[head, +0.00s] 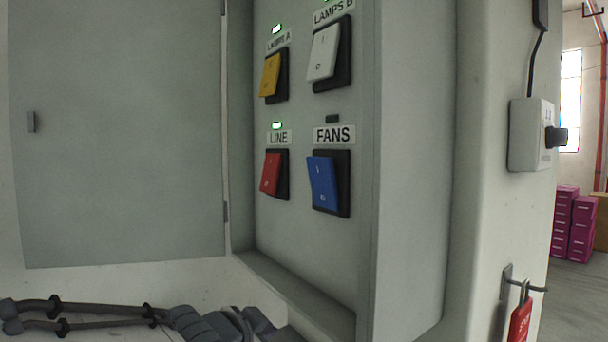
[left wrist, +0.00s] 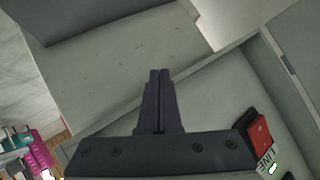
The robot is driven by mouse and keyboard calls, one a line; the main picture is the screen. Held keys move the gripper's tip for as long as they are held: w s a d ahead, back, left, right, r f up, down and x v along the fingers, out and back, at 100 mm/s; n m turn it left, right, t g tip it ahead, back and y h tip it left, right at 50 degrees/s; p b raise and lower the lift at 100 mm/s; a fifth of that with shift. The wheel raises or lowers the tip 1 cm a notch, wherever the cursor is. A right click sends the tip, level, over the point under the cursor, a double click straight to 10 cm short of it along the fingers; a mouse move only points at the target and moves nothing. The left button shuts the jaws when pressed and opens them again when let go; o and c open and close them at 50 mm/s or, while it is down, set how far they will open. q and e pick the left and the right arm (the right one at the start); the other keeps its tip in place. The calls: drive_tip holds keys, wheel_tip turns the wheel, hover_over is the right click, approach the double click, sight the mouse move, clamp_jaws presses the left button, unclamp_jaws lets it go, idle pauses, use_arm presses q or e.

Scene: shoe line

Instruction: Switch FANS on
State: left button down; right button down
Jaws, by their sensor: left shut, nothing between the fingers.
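The FANS switch is a blue rocker (head: 322,184) in a black frame, at the lower right of the switch panel in the head view. Its upper end stands out and its lower end sits in, opposite to the other rockers. The small lamp (head: 333,119) above its label is dark. My left gripper (left wrist: 158,74) is shut and empty in the left wrist view. In the head view parts of my left arm show at the bottom edge, below the panel and apart from the switches. The blue rocker does not show in the left wrist view. My right gripper is not in view.
The red LINE rocker (head: 271,174), yellow LAMPS A rocker (head: 270,75) and white LAMPS B rocker (head: 323,52) are close by, with green lamps lit. The cabinet's side wall (head: 415,170) and bottom ledge (head: 300,290) border the panel. The open door (head: 120,130) stands at left.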

sight(318, 170)
use_arm(q)
drive_tip(key=w+a+r+m+t+h, duration=0.2)
drive_tip(key=w+r+m+t+h, duration=0.15)
drive_tip(key=r, duration=0.55)
drive_tip(key=w+a+r+m+t+h, duration=0.2)
drive_tip(key=r+m, duration=0.2)
drive_tip(key=r, duration=0.4)
drive_tip(key=s+r+m+g+h, duration=0.4)
drive_tip(key=s+r+m+h, duration=0.2)
drive_tip(key=m, duration=0.5)
drive_tip(key=shift+s+a+g+h, duration=0.3)
drive_tip(key=shift+s+g+h, duration=0.05)
drive_tip(key=shift+s+h, duration=0.35)
drive_tip(key=shift+w+m, duration=0.1)
drive_tip(key=shift+m, duration=0.15)
drive_tip(key=p+x, duration=0.6)
drive_tip(key=x, duration=0.6)
drive_tip(key=shift+w+d+r+p, duration=0.1)
drive_tip(key=shift+d+r+p, duration=0.15)
drive_tip(key=shift+d+p, duration=0.1)
drive_tip(key=shift+w+d, duration=0.4)
drive_tip(key=shift+d, duration=0.1)
